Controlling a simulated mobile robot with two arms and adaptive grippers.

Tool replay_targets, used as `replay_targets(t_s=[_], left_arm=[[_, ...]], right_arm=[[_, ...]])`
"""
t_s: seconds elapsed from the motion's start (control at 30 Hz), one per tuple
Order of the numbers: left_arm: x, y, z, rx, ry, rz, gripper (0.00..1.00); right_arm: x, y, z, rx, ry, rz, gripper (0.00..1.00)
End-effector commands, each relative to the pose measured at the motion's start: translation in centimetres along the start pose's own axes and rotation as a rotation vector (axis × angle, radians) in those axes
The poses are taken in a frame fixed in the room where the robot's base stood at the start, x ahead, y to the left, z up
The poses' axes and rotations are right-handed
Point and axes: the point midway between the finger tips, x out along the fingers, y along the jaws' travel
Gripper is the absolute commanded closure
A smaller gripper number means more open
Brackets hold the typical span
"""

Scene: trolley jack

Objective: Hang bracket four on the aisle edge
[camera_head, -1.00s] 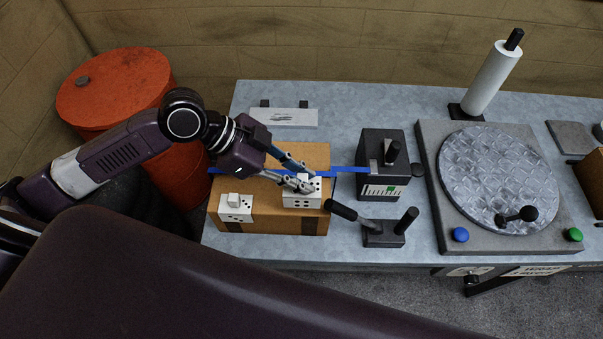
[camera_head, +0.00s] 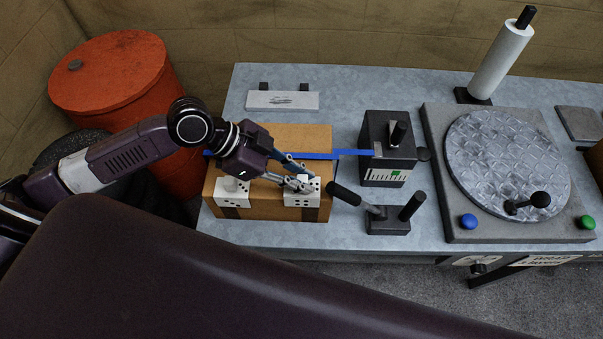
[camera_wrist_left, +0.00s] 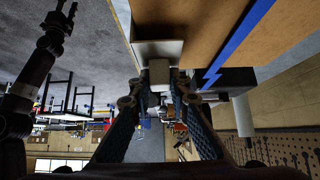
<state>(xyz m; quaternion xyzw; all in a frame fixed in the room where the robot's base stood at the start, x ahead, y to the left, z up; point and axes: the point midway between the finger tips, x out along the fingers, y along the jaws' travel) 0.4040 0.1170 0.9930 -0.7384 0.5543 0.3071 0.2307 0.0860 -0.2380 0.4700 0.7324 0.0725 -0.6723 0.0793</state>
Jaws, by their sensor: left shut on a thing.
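A cardboard box (camera_head: 270,203) stands at the left end of the grey workbench, with dark tape strips on its near face. A white bracket with dark dots (camera_head: 312,200) is at the right part of the box's near top edge, its dotted face in front of the near face. Its dots are too small to count surely. My left gripper (camera_head: 305,184) is shut on this bracket from above. The left wrist view shows the fingers around its pale knob (camera_wrist_left: 159,73). Another white dotted bracket (camera_head: 230,196) hangs on the same edge farther left.
A blue strap (camera_head: 330,156) crosses the box top to a dark block with a scale (camera_head: 388,160). A black-handled tool (camera_head: 385,220) stands close to the box's right. A round turntable (camera_head: 500,160) fills the right side. An orange drum (camera_head: 110,75) stands left.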

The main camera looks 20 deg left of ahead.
Motion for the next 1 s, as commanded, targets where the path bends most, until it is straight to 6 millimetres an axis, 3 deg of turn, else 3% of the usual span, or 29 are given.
replay_targets(t_s=[0.2, 0.97, 1.0], left_arm=[[0.94, 0.02, 0.93, -0.001, 0.000, 0.001, 1.00], [1.30, 0.02, 1.28, -0.001, 0.000, 0.001, 1.00], [1.26, 0.01, 1.25, -0.001, 0.000, 0.001, 0.80]], right_arm=[[0.84, 0.02, -0.10, 0.000, 0.003, 0.000, 0.63], [1.06, -0.53, -0.46, 0.001, 0.008, -0.006, 0.63], [1.02, -0.53, -0.46, 0.001, 0.008, -0.006, 0.63]])
